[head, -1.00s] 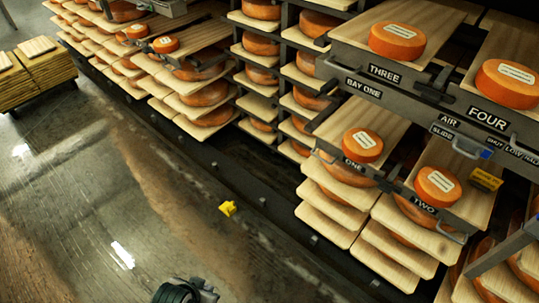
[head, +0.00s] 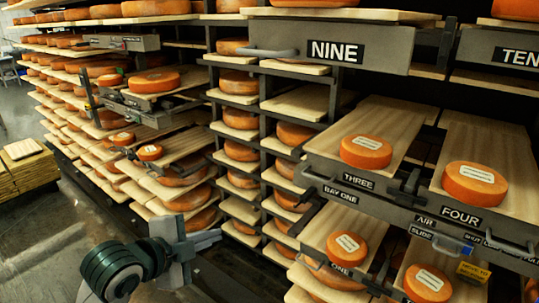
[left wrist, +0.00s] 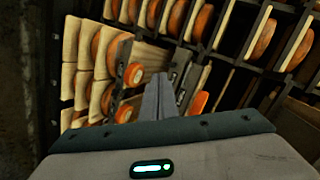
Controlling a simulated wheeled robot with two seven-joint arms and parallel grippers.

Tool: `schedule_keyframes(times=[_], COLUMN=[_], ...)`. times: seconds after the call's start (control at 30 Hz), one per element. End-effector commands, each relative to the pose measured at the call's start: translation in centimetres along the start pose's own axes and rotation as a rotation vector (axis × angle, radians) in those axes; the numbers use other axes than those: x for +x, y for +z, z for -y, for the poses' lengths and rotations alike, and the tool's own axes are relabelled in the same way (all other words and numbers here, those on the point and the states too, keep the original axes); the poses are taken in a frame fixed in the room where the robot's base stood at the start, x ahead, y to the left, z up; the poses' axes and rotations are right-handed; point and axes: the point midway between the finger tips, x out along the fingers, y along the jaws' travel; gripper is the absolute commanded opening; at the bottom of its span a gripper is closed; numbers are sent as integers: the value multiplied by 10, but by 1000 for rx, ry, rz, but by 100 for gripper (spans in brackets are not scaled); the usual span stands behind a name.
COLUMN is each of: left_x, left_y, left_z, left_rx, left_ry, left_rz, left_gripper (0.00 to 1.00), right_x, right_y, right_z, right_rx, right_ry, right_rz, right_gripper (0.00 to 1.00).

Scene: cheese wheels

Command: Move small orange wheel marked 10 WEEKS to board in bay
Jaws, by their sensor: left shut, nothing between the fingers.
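Small orange wheels with white labels sit on the pulled-out boards ONE (head: 344,246) and TWO (head: 428,284). Two more small labelled wheels, a left one (head: 122,139) and a right one (head: 150,152), sit on boards in the bay further left. The label print is too small to read, so I cannot tell which says 10 WEEKS. My left gripper (head: 204,241) is shut and empty, in front of the racks at the lower left. In the left wrist view its fingers (left wrist: 160,95) are together, beside two small labelled wheels (left wrist: 135,73) further off. My right gripper is not in view.
Larger labelled wheels sit on boards THREE (head: 366,152) and FOUR (head: 475,184). A grey drawer front marked NINE (head: 330,45) juts out above. A yellow block (head: 473,272) is beside board TWO. A pallet of boards (head: 28,175) stands at the far left, with open floor near it.

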Motion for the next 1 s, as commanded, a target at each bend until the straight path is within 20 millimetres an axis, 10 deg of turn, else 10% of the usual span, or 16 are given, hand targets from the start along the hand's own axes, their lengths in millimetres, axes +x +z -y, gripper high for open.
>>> schedule_keyframes(times=[0.5, 1.0], left_x=[-76, -207], left_y=[-93, -183], left_z=[189, 300], left_rx=[826, 1605], left_ry=[-277, -531], left_rz=[-112, -20], left_gripper=[0, 0], right_x=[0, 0], right_y=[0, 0], right_z=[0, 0], right_rx=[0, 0], right_ry=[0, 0], right_rz=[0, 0], right_gripper=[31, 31])
